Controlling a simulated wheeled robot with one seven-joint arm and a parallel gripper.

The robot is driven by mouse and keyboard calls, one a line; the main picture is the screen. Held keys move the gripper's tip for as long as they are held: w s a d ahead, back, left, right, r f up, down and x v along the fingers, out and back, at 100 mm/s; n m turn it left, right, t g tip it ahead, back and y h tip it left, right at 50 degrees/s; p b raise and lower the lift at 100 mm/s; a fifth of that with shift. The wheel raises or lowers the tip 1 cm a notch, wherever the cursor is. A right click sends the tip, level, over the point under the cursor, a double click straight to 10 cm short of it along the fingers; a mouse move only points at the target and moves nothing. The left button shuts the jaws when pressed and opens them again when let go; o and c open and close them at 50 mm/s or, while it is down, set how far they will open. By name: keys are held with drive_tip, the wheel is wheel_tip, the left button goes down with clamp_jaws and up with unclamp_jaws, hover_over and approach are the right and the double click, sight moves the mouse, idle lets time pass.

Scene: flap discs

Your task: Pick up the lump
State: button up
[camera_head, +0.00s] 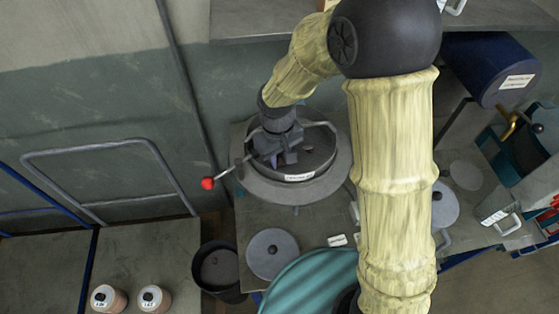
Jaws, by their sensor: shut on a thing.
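My gripper (286,157) reaches down into a round dark pan (318,165) with a grey rim, standing on the grey bench. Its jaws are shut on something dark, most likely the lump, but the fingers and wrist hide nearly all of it. I cannot tell its shape, or whether it is lifted clear of the pan's floor. The pan carries a small white label on its near side.
A red-knobbed lever (208,183) sticks out left of the pan. A grey disc (272,254), a black bucket (220,270) and a teal ribbed thing (312,285) lie nearer. Two labelled spools (108,298) stand at lower left. A blue cylinder (490,68) is at upper right.

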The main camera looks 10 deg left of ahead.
sight(279, 161)
drive_tip(key=shift+r, duration=0.1)
wheel_tip(279, 161, up, 10)
drive_tip(key=b, duration=0.1)
drive_tip(key=shift+b, duration=0.4)
idle(0.5)
